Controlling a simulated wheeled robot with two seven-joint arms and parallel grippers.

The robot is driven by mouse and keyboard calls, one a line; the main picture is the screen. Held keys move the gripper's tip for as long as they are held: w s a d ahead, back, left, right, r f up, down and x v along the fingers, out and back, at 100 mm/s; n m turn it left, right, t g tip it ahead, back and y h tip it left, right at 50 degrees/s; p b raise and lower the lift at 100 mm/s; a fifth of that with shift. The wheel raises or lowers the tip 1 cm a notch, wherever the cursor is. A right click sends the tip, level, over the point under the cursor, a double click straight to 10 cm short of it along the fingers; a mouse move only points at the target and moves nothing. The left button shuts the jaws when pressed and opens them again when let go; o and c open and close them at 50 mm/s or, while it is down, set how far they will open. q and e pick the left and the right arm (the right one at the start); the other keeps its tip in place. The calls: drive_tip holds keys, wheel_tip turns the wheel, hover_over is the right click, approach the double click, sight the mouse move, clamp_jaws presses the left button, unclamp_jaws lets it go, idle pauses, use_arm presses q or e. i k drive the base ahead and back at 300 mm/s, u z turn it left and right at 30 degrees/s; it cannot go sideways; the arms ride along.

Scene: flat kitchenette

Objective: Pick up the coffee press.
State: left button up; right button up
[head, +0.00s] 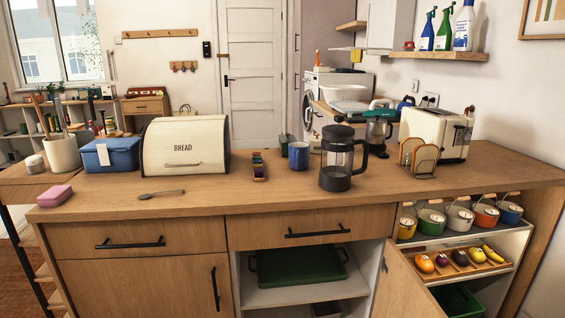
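The coffee press (337,158) stands upright on the wooden counter (300,196), right of the middle in the head view. It has a clear glass body, a black lid and base, and a black handle on its right side. It looks empty, and nothing stands in front of it. Neither of my grippers shows in the head view.
A blue mug (299,155) stands just left of the press. A toast rack (418,158) and a cream toaster (436,134) stand to its right. The bread box (186,146) is farther left. Below, a cabinet door (402,284) hangs open.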

sight(337, 171)
drive_tip(key=u, duration=3.2)
drive_tip(key=k, duration=2.1)
drive_tip(key=z, duration=2.45)
